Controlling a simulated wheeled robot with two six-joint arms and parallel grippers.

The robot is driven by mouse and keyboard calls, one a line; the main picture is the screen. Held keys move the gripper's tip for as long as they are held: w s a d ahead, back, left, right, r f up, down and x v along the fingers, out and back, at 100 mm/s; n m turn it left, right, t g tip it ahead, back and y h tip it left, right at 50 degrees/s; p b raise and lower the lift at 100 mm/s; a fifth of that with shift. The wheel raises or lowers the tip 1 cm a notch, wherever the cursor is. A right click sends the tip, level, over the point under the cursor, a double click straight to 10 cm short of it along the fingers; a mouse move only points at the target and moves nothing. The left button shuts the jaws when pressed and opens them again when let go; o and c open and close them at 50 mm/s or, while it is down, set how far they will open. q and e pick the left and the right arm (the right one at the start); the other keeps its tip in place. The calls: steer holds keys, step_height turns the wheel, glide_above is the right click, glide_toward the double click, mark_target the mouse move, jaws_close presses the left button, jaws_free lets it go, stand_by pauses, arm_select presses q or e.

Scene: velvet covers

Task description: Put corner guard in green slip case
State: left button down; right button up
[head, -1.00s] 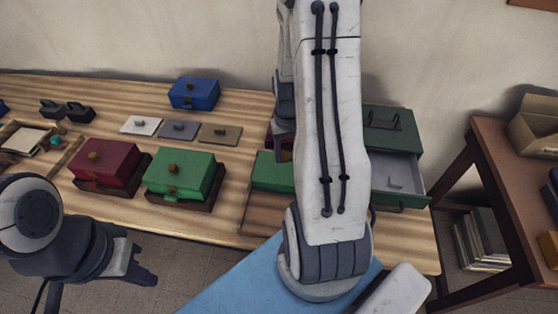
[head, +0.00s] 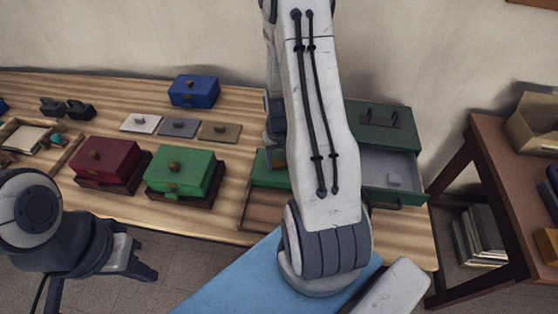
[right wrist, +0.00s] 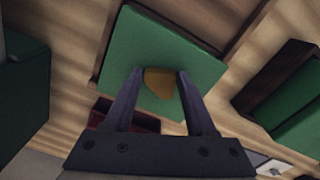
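The green slip case (right wrist: 113,72) fills the upper middle of the right wrist view as a flat green face. In the head view (head: 271,174) it is partly hidden behind my right arm. My left gripper (head: 146,260) is empty, fingers apart, in front of the table edge.
A closed green box (head: 190,180) and a maroon box (head: 100,156) stand left of the case, with a blue box (head: 193,92) behind. A dark green cabinet (head: 378,138) with an open grey drawer (head: 385,180) stands right. A maroon thing (right wrist: 143,121) lies beside the case.

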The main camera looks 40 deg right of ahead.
mark_target(279, 164)
steer(key=shift+o, duration=0.8)
steer(key=shift+r, duration=0.1)
step_height(279, 164, up, 12)
steer(key=shift+r+b, duration=0.15)
steer(key=shift+b, duration=0.3)
steer(key=s+a+r+n, duration=0.1)
steer(key=a+r+n, duration=0.2)
steer(key=a, duration=0.6)
steer(key=a+r+n, duration=0.2)
steer(key=a+n, duration=0.1)
steer(key=a, duration=0.6)
steer(key=s+a+r+n+y, duration=0.1)
steer(key=s+a+r+n, duration=0.2)
steer(key=s+a, duration=0.9)
steer(key=s+n, duration=0.2)
steer(key=n, duration=0.1)
steer(key=shift+s+a+n, duration=0.25)
steer(key=shift+n, duration=0.15)
